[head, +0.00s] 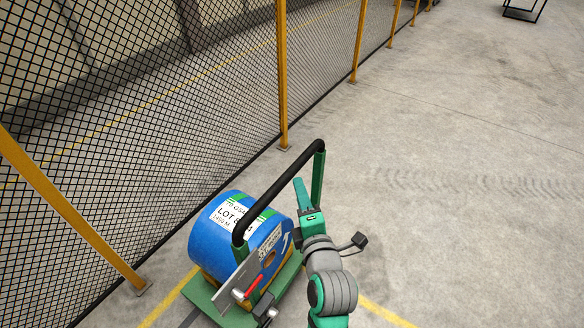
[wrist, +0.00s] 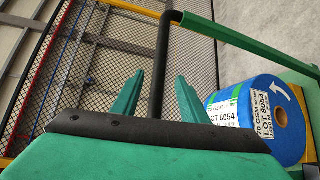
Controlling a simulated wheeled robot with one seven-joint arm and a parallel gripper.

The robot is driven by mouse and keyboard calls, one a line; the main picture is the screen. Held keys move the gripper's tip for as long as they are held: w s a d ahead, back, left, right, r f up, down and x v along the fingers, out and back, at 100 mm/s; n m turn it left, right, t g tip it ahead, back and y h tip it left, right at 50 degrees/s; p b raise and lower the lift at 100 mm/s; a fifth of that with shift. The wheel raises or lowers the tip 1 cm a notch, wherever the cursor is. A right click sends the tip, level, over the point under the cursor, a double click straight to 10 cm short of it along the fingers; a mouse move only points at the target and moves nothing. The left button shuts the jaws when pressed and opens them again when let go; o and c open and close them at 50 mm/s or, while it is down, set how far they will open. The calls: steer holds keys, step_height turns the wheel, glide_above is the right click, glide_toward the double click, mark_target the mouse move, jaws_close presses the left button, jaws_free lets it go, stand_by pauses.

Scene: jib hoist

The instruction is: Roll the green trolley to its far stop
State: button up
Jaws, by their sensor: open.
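The green trolley (head: 203,296) stands at the bottom of the head view, close beside the mesh fence. It carries a blue roll (head: 212,243) with a white lot label; the roll also shows at right in the wrist view (wrist: 290,112). A black handle bar (head: 277,188) on green uprights rises over the trolley. My gripper (head: 300,190) is open at the handle's right side. In the wrist view the black bar (wrist: 163,45) appears between my two spread fingers, with clear gaps on both sides. Its lower part is hidden behind my gripper's body.
A mesh fence (head: 150,110) with yellow posts (head: 282,75) runs along the left into the distance. A grey plate with a red lever (head: 241,295) stands at the trolley's near side. Yellow lines mark the floor. Open concrete floor (head: 460,150) lies to the right.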

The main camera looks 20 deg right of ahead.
mark_target(294, 175)
steer(key=w, duration=0.3)
steer(key=w+f, duration=0.1)
steer(key=w, duration=0.5)
steer(key=shift+w+d+f, duration=0.2)
steer(key=shift+w+d, duration=0.15)
steer(key=shift+d, duration=0.05)
steer(key=shift+w+d, duration=0.2)
steer(key=shift+w, duration=0.15)
steer(key=shift+d, duration=0.1)
jaws_close()
